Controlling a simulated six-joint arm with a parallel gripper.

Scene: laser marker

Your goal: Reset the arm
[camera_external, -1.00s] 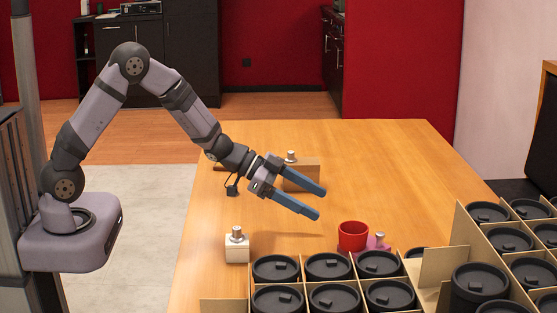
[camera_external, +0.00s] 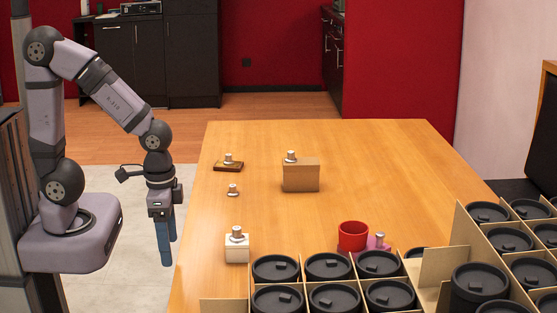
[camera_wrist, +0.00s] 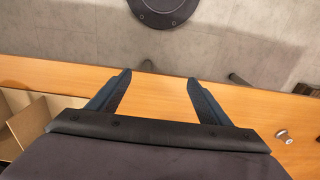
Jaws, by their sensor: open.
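My gripper (camera_external: 167,262) hangs down at the left edge of the wooden table in the external view, with its blue fingers pointing at the floor. In the wrist view my gripper (camera_wrist: 157,78) has its two fingers spread wide apart with nothing between them. The arm is folded back close to its base, and no object is in its grasp.
On the table (camera_external: 380,150) stand a white block (camera_external: 237,251), a cardboard-brown block (camera_external: 301,176), a small dark block (camera_external: 228,165), a small metal piece (camera_external: 233,190) and a red cup (camera_external: 352,236). Cardboard-divided boxes with several black-lidded containers (camera_external: 328,266) fill the front right.

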